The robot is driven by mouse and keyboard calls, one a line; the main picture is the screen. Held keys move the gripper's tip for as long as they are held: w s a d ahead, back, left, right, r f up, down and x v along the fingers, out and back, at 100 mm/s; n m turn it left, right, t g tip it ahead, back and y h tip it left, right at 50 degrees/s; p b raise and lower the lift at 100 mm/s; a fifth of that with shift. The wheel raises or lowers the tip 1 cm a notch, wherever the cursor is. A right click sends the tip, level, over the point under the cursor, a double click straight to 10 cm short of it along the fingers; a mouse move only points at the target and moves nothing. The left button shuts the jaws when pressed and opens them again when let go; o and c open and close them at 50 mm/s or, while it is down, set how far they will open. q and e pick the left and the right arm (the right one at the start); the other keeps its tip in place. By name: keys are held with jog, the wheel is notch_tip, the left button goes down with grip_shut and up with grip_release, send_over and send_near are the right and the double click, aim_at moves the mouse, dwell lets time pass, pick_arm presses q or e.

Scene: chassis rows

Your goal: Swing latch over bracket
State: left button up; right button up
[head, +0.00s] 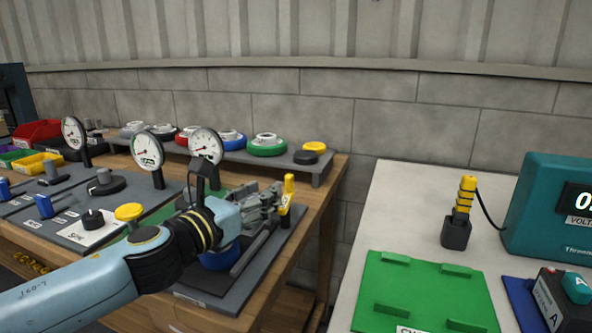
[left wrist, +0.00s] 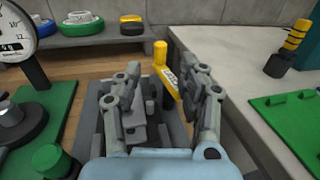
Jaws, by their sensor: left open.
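A yellow upright handle with a label, which looks like the latch (head: 287,190), stands at the right end of a dark grey fixture plate (head: 212,299). In the left wrist view the yellow latch (left wrist: 160,56) shows beyond and between the fingers. My left gripper (head: 271,203) is over the plate, just left of the latch in the head view. In the left wrist view the gripper (left wrist: 163,82) is open, its fingers spread with the latch ahead. I cannot tell whether they touch it. Grey blocks lie under the fingers; I cannot make out the bracket among them. My right gripper is not in view.
A grey shelf (head: 318,173) with coloured round parts runs behind. To the right, across a gap, a pale table (head: 400,215) carries a green board (head: 425,291), a yellow-black tool (head: 460,215) and a teal meter (head: 545,205).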

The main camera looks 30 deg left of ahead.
aim_at(287, 175)
pick_arm(q)
jog(key=w, duration=0.1)
jog(key=w+p, duration=0.1)
jog(key=w, duration=0.1)
jog(key=w+p, duration=0.1)
jog(key=w, duration=0.1)
jog(key=shift+r, duration=0.35)
jog(key=w, duration=0.4)
jog(key=shift+f+p, duration=0.2)
jog(key=shift+p, duration=0.15)
jog(key=shift+w, duration=0.35)
jog(key=shift+f, duration=0.1)
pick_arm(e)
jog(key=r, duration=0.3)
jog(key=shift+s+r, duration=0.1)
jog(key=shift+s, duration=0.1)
pick_arm(q)
jog(key=shift+c, duration=1.4)
grip_shut()
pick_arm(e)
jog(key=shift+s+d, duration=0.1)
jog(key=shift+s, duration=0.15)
